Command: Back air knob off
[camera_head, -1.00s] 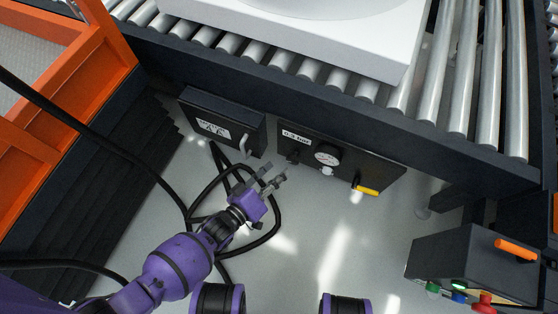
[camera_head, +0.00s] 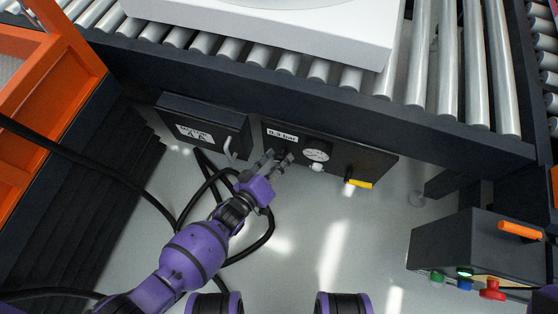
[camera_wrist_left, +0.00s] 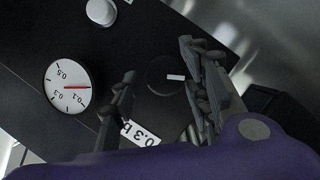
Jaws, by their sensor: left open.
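The black air knob (camera_wrist_left: 162,80) with a white mark sits on the dark panel (camera_head: 378,160). In the left wrist view it lies between the two fingers of my left gripper (camera_wrist_left: 160,62), with a gap visible at each side. In the head view my left gripper (camera_head: 279,157) is open at the panel's left part, below the "0.3 bar" label (camera_head: 283,135), and its fingers largely hide the knob. A round white gauge (camera_head: 317,150) is just right of the fingers; it also shows in the wrist view (camera_wrist_left: 69,86), with a red needle. My right gripper is out of view.
A white knob (camera_head: 316,168) and a yellow-handled valve (camera_head: 360,183) are further right on the panel. A dark box with a grey lever (camera_head: 229,150) stands close left of my gripper. Black hoses (camera_head: 269,225) loop below. The roller conveyor (camera_head: 230,48) is above.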

